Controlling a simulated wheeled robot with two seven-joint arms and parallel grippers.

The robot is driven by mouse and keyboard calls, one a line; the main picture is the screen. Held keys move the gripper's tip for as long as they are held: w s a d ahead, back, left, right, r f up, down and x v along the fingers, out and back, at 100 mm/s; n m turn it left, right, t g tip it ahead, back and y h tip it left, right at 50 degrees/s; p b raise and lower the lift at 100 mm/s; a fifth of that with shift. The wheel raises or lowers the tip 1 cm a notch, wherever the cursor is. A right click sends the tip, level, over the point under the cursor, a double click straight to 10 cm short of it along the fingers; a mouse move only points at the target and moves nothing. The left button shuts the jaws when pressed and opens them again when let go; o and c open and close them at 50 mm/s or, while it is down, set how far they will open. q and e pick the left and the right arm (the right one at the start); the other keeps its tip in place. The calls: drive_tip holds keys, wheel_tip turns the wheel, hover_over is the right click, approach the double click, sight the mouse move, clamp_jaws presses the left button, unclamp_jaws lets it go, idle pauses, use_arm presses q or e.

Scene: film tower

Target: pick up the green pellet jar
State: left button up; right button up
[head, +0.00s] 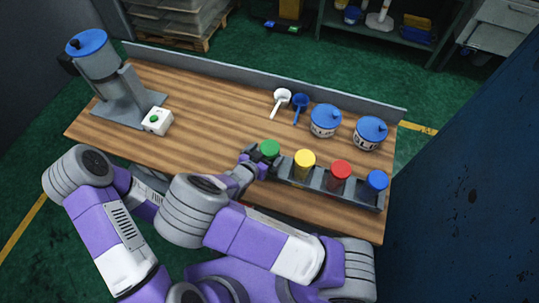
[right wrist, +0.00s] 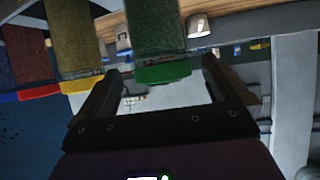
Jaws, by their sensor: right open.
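The green pellet jar (head: 269,149) stands at the left end of a dark rack on the wooden bench, its green lid up. My right gripper (head: 259,162) is at its left side in the head view. In the right wrist view the jar (right wrist: 158,28) appears inverted, its green lid (right wrist: 163,72) between the tips of my open right fingers (right wrist: 161,72). Gaps show on both sides of the lid, and I cannot tell whether either finger touches the jar body. My left arm is at the lower left; its gripper is hidden.
Yellow (head: 305,159), red (head: 340,174) and blue (head: 376,182) lidded jars stand in the rack (head: 324,189) to the right. Two blue-lidded tubs (head: 325,121) and two scoops (head: 301,104) lie behind. A grey machine (head: 103,82) stands left. The bench middle is clear.

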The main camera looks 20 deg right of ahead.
sight(270, 150)
drive_tip(key=x, duration=0.3)
drive_tip(key=shift+w+d+f, duration=0.1)
drive_tip(key=shift+w+d, duration=0.1)
drive_tip(key=shift+w, duration=0.1)
drive_tip(key=c, duration=1.6)
